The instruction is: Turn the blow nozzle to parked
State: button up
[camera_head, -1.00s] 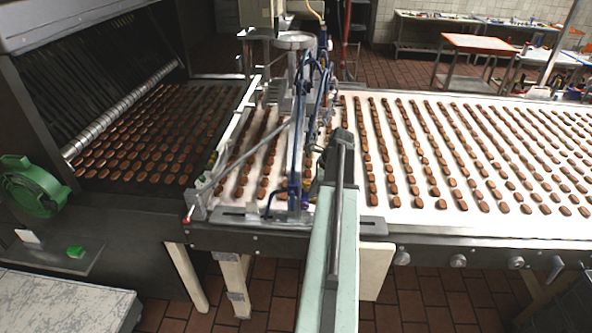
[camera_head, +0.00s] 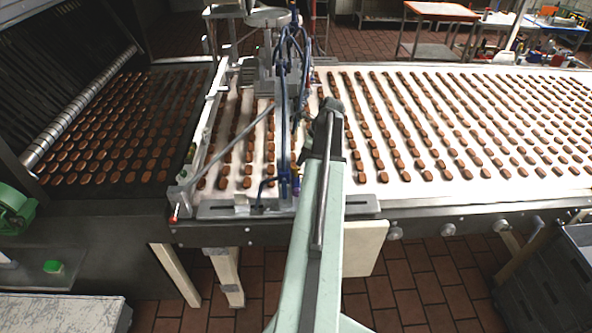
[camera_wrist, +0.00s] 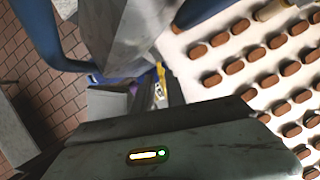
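A blue and grey pipe-and-hose assembly (camera_head: 283,150) stands over the white belt in the head view, beside the frame's cross bar. I cannot single out the blow nozzle or read its setting. My gripper (camera_head: 327,108) is at the far end of my pale green arm, just right of this assembly; its fingers are not distinguishable. In the wrist view, a blue curved pipe (camera_wrist: 48,40), a grey metal block (camera_wrist: 125,35) and a small part with a yellow edge (camera_wrist: 160,82) are close ahead. A dark grey body with a lit strip fills the bottom of that view.
Rows of brown sweets lie on the white belt (camera_head: 357,185), right of the assembly, and on the dark belt at left. A metal rail (camera_head: 220,208) runs along the front. A dark cabinet (camera_head: 545,285) stands at lower right. Tiled floor is open in front.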

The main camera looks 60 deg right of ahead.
aim_at(298, 168)
jog(key=b+x, duration=0.2)
jog(key=x, duration=0.2)
jog(key=shift+r, duration=0.15)
grip_shut()
jog(key=shift+d+n+y, duration=0.2)
jog(key=shift+n+y, duration=0.3)
jog(key=shift+n, duration=0.8)
jog(key=n, duration=0.1)
jog(key=n+g+y, duration=0.1)
jog(key=n, duration=0.1)
jog(key=shift+w+d+n, duration=0.15)
jog(key=shift+n, duration=0.15)
jog(key=n+g, duration=0.1)
jog(key=n, duration=0.2)
jog(key=n+g+y, duration=0.1)
jog(key=n, duration=0.2)
jog(key=shift+w, duration=0.15)
